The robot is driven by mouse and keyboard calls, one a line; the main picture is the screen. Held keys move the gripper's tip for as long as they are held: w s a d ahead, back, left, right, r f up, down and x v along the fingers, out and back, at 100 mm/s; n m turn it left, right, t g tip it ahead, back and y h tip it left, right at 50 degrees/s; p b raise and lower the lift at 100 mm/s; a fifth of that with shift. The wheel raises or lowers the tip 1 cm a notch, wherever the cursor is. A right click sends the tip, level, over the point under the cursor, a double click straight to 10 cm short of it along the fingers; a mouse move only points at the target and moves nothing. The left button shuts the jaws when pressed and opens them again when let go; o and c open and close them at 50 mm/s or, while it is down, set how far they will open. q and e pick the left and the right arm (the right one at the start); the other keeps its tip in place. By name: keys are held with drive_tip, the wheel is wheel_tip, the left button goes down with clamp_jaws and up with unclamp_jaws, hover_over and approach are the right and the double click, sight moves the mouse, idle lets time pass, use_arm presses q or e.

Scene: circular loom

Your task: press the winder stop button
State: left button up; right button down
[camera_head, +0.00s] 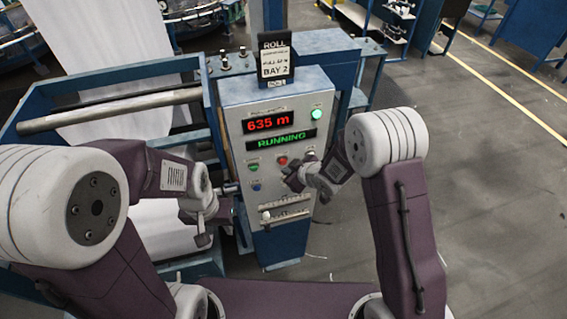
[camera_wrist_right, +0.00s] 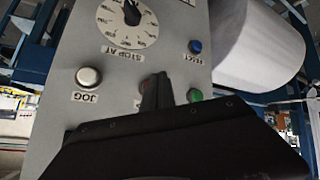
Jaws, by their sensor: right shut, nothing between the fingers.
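The winder's grey control panel (camera_head: 235,130) stands in front of me. A red button (camera_head: 282,160) sits in its button row, between a green button (camera_head: 253,167) and a spot behind my right gripper. My right gripper (camera_head: 291,178) is shut and empty, just in front of the panel, below and right of the red button. In the right wrist view, upside down, its closed fingers (camera_wrist_right: 157,90) cover most of the red button and part of its label. I cannot tell whether they touch it. My left gripper (camera_head: 204,222) hangs left of the panel; its opening is unclear.
The display reads "635 m" and "RUNNING" (camera_head: 281,139), with a lit green lamp (camera_head: 317,114). A blue reset button (camera_wrist_right: 195,46), white JOG button (camera_wrist_right: 89,77) and dial (camera_wrist_right: 127,23) surround the fingertips.

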drive_tip(key=shift+w, duration=0.15)
idle(0.6)
drive_tip(key=shift+w+a, duration=0.15)
drive_tip(key=shift+w, duration=0.1)
drive_tip(key=shift+w+a+p, duration=0.15)
drive_tip(key=shift+w+p, duration=0.2)
drive_tip(key=shift+w, duration=0.15)
idle(0.6)
drive_tip(key=shift+s, duration=0.1)
drive_tip(key=shift+s+d+b, duration=0.25)
drive_tip(key=shift+s+b, duration=0.15)
drive_tip(key=shift+s, duration=0.35)
